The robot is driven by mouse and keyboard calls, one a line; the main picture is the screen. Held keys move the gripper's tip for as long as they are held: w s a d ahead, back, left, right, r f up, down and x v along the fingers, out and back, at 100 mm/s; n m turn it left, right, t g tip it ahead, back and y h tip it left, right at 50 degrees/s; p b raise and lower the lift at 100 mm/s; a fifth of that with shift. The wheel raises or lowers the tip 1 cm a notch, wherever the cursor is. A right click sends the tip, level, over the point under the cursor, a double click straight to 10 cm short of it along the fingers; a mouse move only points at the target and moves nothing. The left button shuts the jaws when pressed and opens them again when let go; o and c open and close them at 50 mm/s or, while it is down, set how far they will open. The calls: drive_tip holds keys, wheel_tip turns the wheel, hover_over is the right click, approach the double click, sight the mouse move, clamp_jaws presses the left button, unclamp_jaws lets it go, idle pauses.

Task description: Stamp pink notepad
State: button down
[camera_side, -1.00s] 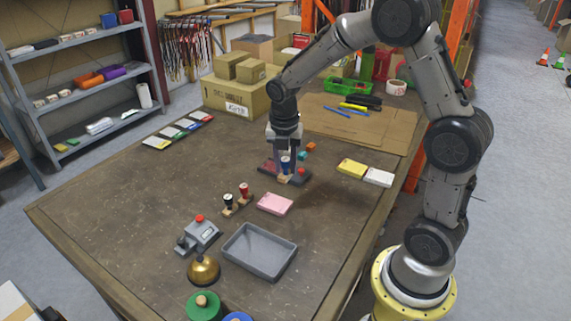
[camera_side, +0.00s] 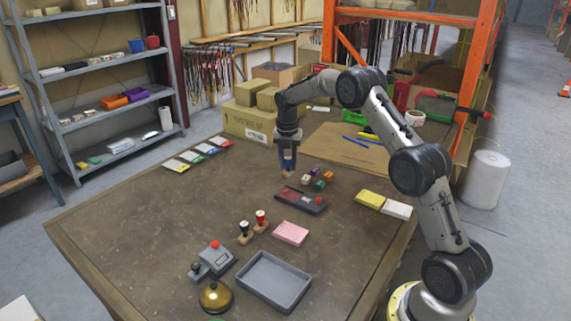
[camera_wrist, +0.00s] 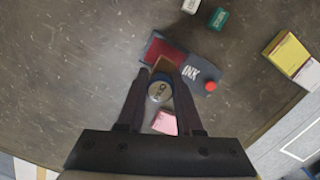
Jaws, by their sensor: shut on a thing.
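The pink notepad (camera_side: 291,233) lies flat in front of the ink pad, apart from the stamp. Part of it shows between the fingers in the wrist view (camera_wrist: 165,122).
Black-handled (camera_side: 244,232) and red-handled (camera_side: 261,220) stamps stand left of the notepad. A grey tray (camera_side: 263,302), a grey device with a red button (camera_side: 213,259) and a brass bell (camera_side: 215,297) are nearer the front. Small cubes (camera_side: 319,179) lie behind the ink pad. Yellow (camera_side: 370,199) and white (camera_side: 397,210) pads lie right.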

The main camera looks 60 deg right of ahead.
drive_tip(key=shift+s+d+f, duration=0.2)
drive_tip(key=shift+d+f, duration=0.05)
drive_tip(key=shift+f, duration=0.25)
drive_tip(key=shift+s+d+f, duration=0.15)
drive_tip(key=shift+d+f, duration=0.05)
drive_tip(key=shift+f, duration=3)
drive_tip(key=shift+f, duration=0.6)
drive_tip(key=shift+r, duration=0.15)
drive_tip(key=shift+r, duration=3.45)
